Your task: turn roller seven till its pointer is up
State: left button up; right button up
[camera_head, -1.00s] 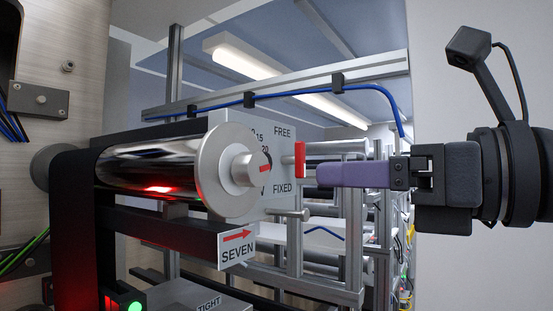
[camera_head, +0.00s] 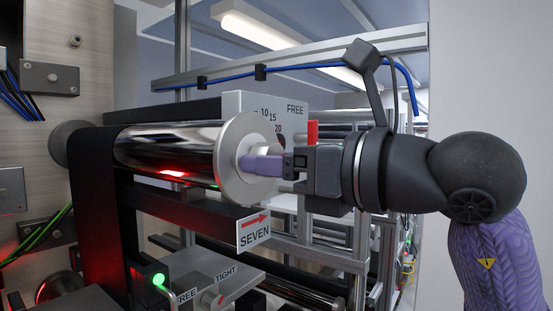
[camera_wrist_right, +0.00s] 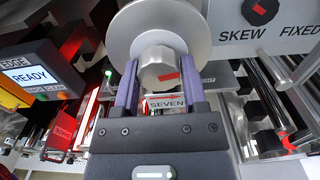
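Roller seven (camera_head: 165,155) is a shiny cylinder with a pale end flange (camera_head: 232,160), above a SEVEN sign with a red arrow (camera_head: 253,230). Its round end hub (camera_wrist_right: 157,60) faces my wrist camera. The red pointer mark (camera_wrist_right: 169,76) on the hub face lies nearly level, toward the right in that view. My right gripper (camera_head: 262,165) reaches the hub from the right; its purple fingers (camera_wrist_right: 160,72) are apart, one on each side of the hub. I cannot tell whether they touch it. The gripper hides the hub face in the head view. My left gripper is not in view.
A scale plate (camera_head: 265,103) with a red lever (camera_head: 312,132) stands just behind the gripper. A black web (camera_head: 95,210) wraps the roller on the left. A READY screen (camera_wrist_right: 28,76) shows left in the wrist view. A grey TIGHT block (camera_head: 215,275) sits below.

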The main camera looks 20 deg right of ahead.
grip_shut()
jog(key=shift+n, duration=0.3)
jog(key=n+b, duration=0.1)
jog(key=n, duration=0.1)
jog(key=shift+n, duration=0.4)
jog(key=shift+n+b, duration=0.8)
jog(key=shift+n, duration=5.3)
jog(key=o, duration=0.5)
grip_release()
